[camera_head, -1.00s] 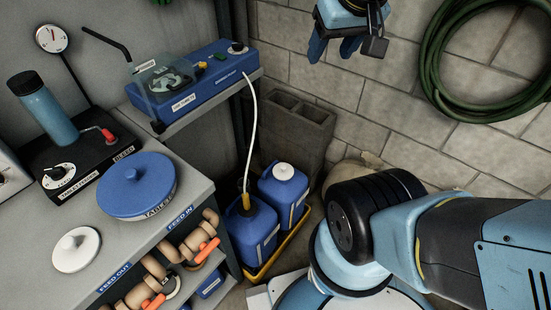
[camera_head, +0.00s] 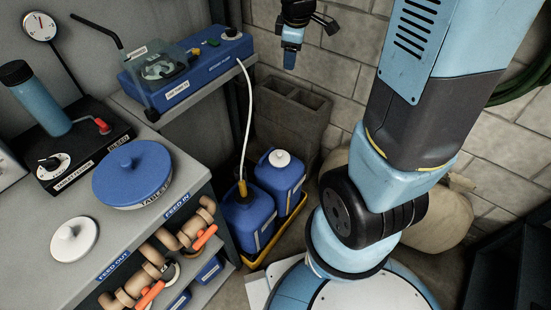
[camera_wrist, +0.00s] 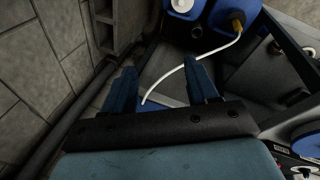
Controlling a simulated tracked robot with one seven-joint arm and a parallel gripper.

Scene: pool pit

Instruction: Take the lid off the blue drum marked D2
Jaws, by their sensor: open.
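Two blue drums stand side by side at the floor near the wall. The right drum (camera_head: 280,184) has a white lid (camera_head: 279,158); the left drum (camera_head: 247,220) has a yellow fitting (camera_head: 243,188) with a white hose in it. Their labels are too small to read, so I cannot tell which is D2. My gripper (camera_head: 290,58) is high by the block wall, above and apart from the drums. In the wrist view, my gripper (camera_wrist: 161,84) is open with nothing held between its fingers. The white lid (camera_wrist: 181,5) is cut by the top edge there.
The drums stand in a yellow tray (camera_head: 262,258). A white hose (camera_head: 247,110) rises from the left drum to the blue pump unit (camera_head: 205,72) on a shelf. A concrete block (camera_head: 292,115) stands behind. The bench (camera_head: 105,222) with wooden-coloured pipework is at left.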

